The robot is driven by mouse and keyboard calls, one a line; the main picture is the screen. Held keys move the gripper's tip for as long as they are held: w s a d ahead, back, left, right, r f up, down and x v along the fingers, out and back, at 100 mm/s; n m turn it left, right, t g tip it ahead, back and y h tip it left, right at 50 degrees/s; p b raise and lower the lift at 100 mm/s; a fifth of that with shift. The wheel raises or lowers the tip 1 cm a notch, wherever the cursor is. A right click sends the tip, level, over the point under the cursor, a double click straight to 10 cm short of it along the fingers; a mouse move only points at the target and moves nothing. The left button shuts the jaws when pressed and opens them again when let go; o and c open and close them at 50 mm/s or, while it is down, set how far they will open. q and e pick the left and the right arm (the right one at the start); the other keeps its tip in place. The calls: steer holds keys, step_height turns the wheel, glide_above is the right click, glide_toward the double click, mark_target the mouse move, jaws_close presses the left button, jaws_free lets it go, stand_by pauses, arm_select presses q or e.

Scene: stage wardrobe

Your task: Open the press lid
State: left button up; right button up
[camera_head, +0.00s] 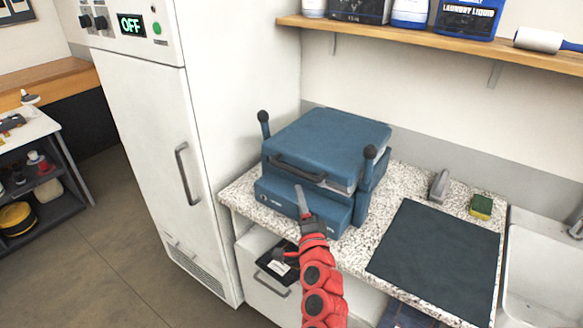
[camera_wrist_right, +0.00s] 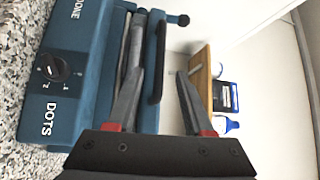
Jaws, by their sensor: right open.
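The blue press (camera_head: 318,195) stands on the speckled counter, its lid (camera_head: 330,140) down over the base. A dark bar handle (camera_head: 298,168) runs along the lid's front. My right gripper (camera_head: 288,222) is in front of the press, below the handle in the picture. In the right wrist view my right gripper (camera_wrist_right: 158,75) is open and empty. The lid handle (camera_wrist_right: 158,62) shows between its fingers, slightly ahead; I cannot tell whether they touch it. A control knob (camera_wrist_right: 54,68) is on the press front. My left gripper is not in view.
A tall white cabinet (camera_head: 240,90) stands close left of the press. Right of it on the counter (camera_head: 402,178) are a dark mat (camera_head: 440,255), a sponge (camera_head: 481,206) and a sink (camera_head: 545,265). A wooden shelf (camera_head: 440,38) with bottles hangs above.

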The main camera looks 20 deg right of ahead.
mark_target(293, 173)
steer(key=w+p, duration=0.1)
steer(key=w, duration=0.2)
steer(key=w+r, duration=0.1)
steer(key=w, duration=0.3)
steer(key=w+d+p, duration=0.1)
steer(key=w, duration=0.2)
steer(key=shift+w+r+p, duration=0.25)
steer(key=shift+r+p, duration=0.05)
steer(key=shift+p, duration=0.05)
steer(key=shift+w+d+f, duration=0.1)
steer(key=shift+w, duration=0.2)
jaws_close()
stand_by(0.7)
